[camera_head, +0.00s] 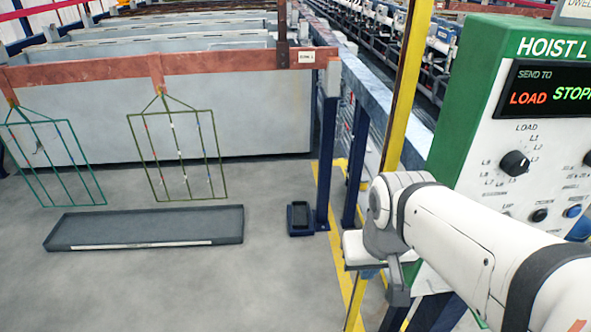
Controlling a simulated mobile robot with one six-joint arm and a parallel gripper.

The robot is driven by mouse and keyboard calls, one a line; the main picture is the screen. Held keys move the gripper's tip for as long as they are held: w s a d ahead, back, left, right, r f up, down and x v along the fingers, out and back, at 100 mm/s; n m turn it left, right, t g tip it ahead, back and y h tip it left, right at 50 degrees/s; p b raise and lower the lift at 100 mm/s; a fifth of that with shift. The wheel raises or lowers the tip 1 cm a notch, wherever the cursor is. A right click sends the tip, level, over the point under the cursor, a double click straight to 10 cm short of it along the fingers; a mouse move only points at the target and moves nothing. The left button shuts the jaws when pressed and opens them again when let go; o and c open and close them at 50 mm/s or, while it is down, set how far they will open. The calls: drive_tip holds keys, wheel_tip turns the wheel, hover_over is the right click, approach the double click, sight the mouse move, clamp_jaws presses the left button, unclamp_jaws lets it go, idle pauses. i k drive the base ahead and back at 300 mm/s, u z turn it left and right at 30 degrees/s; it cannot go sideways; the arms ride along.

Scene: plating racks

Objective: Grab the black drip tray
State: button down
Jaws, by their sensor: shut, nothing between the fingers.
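A long, shallow, dark grey-black drip tray (75,236) lies flat on the floor at lower left. It sits below two hanging wire racks, and a pale strip runs along its front edge. A much smaller black tray or box (299,219) stands on the floor beside the blue post. My gripper (398,296) is at the end of my white arm, right of centre, pointing down. It is shut and empty, well to the right of the long tray and apart from both trays. Its fingers show only small and dark.
A green wire rack (54,163) and an olive one (180,155) hang from a copper-coloured bar (200,65) before grey tanks. A hoist control panel (525,160) stands close at right, behind my arm. A yellow post (405,90) rises beside my gripper. The front floor is clear.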

sight(300, 209)
drive_tip(key=i, duration=0.3)
drive_tip(key=u, duration=0.9)
drive_tip(key=i, duration=2.4)
drive_tip(key=z, duration=2.85)
